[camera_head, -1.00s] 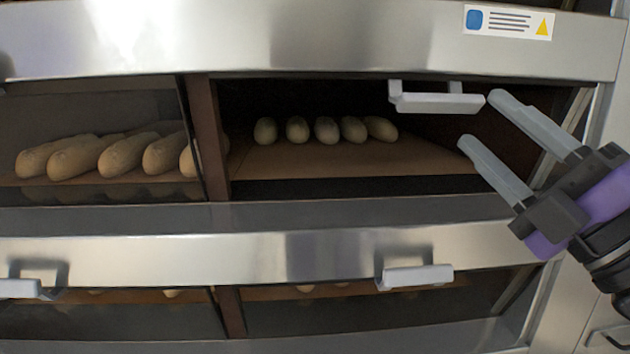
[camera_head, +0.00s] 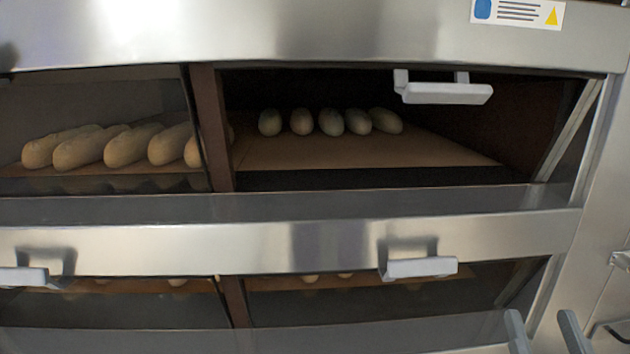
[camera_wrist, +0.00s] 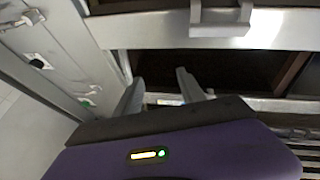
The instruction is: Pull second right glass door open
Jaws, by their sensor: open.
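The second right glass door (camera_head: 340,300) is in the lower row in the head view and looks closed, with loaves dimly visible behind it. Its pale bar handle (camera_head: 421,267) is on the steel band above the glass. My gripper (camera_head: 545,331) is at the bottom right edge of the head view, lower and right of that handle, with two grey fingers apart and nothing between them. In the wrist view my gripper (camera_wrist: 158,92) is open in front of a dark window, and a grey handle (camera_wrist: 221,20) is above and right of the fingers, apart from them.
The upper right opening (camera_head: 345,155) holds several loaves and looks open, with a pale handle (camera_head: 443,92) hanging at its top. An upper left door (camera_head: 90,110) shows loaves behind glass. A steel side panel (camera_head: 605,210) stands at the right. The left lower handle (camera_head: 25,277) also projects.

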